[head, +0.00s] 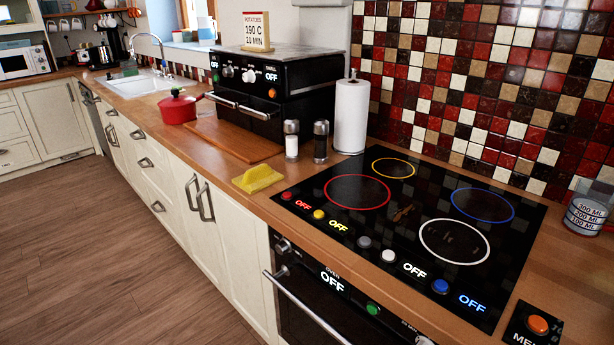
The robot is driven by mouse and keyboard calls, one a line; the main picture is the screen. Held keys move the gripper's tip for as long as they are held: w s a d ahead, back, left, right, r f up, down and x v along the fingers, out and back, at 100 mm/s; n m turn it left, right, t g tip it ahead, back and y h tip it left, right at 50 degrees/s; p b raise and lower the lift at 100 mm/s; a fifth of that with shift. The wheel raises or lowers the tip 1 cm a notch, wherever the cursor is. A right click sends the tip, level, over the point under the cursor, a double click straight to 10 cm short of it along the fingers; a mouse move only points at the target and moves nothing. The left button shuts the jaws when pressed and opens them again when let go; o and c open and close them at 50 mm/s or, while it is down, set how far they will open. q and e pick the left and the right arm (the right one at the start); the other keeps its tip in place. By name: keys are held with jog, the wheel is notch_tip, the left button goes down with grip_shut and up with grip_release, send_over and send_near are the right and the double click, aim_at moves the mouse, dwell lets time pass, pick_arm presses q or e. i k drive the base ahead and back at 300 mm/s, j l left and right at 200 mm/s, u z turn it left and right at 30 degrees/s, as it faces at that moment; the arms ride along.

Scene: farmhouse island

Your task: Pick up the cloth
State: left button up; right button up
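A yellow cloth (258,178) lies on the wooden counter, near its front edge, just left of the black hob. Its upper part stands up in a folded ridge. Nothing covers it. Neither of my grippers shows in the head view.
The hob (405,222) fills the counter to the right. Salt (291,146) and pepper (321,142) mills and a paper towel roll (351,115) stand behind the cloth. A wooden board (232,139), small oven (275,88) and red pot (178,108) are further left. The floor in front is clear.

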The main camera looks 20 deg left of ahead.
aim_at(256, 179)
jog(key=j+z, duration=0.2)
jog(key=z, duration=0.3)
jog(key=i+j+z, duration=0.1)
jog(key=j+z, duration=0.2)
jog(key=z, duration=0.15)
jog(key=j+z, duration=0.25)
jog(key=k+j+z, duration=0.1)
jog(key=j+z, duration=0.2)
jog(key=k+j+z, duration=0.2)
jog(key=j, duration=0.25)
jog(key=j+z, duration=0.15)
jog(key=j, duration=0.25)
jog(key=k+j, duration=0.15)
jog(key=j, duration=0.2)
jog(key=k+j+z, duration=0.1)
jog(key=j, duration=0.3)
jog(key=k+j, duration=0.2)
jog(key=j, duration=0.15)
jog(key=k+j+z, duration=0.1)
jog(key=j, duration=0.25)
